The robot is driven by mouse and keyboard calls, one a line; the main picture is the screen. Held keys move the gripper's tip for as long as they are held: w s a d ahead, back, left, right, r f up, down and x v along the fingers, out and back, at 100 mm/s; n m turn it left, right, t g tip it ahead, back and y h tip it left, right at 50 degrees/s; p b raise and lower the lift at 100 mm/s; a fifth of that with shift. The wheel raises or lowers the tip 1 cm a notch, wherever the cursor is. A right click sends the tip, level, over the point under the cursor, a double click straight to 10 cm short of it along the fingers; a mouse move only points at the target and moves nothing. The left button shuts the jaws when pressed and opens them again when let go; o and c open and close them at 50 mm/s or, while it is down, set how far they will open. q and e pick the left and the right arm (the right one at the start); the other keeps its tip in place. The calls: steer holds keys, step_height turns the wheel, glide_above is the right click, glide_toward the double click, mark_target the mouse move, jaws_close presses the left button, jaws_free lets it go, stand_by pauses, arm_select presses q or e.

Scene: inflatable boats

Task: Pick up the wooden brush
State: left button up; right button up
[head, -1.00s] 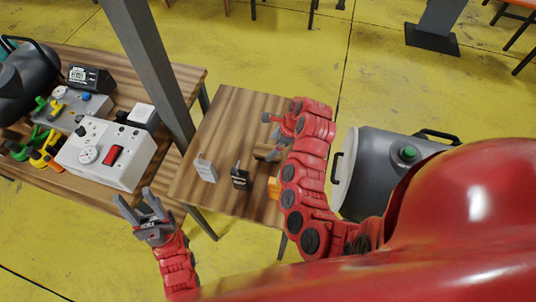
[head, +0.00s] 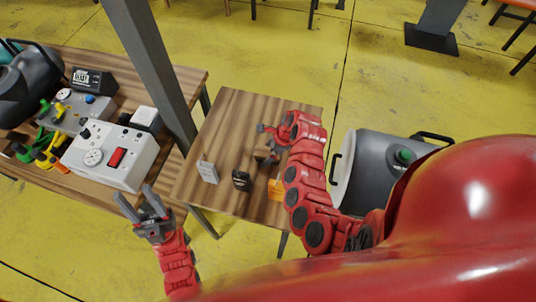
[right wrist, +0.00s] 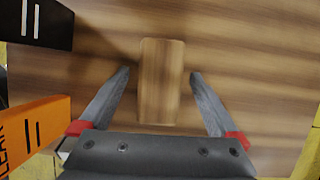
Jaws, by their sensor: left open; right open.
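The wooden brush (right wrist: 161,82) shows in the right wrist view as a plain brown block over the wood-grained small table (right wrist: 240,45). It lies between the two spread fingers of my right gripper (right wrist: 158,76), with a gap on each side, so the gripper is open and not touching it. In the head view my right gripper (head: 268,140) is over the far right part of the small table, and the brush is mostly hidden there. My left gripper (head: 147,210) is open and empty, in front of the tables at the lower left.
A grey box (head: 207,172), a black box (head: 241,180) and an orange box (head: 276,189) stand along the small table's near side. A grey post (head: 155,75) rises left of it. A larger table with devices (head: 110,155) is at left, a grey canister (head: 375,170) at right.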

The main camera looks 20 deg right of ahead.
mark_target(263, 150)
steer(key=shift+f+b, duration=0.25)
steer(key=shift+b, duration=0.05)
stand_by(0.4)
steer(key=c, duration=1.5)
steer(key=shift+r+p, duration=0.35)
steer(key=shift+p, duration=0.1)
step_height(263, 150, up, 5)
steer(key=b, duration=0.2)
steer(key=shift+w+f+b, duration=0.1)
steer(key=shift+b, duration=0.3)
step_height(263, 150, up, 5)
steer(key=shift+f+p, duration=0.1)
steer(key=shift+p, duration=0.95)
steer(key=shift+r, duration=0.2)
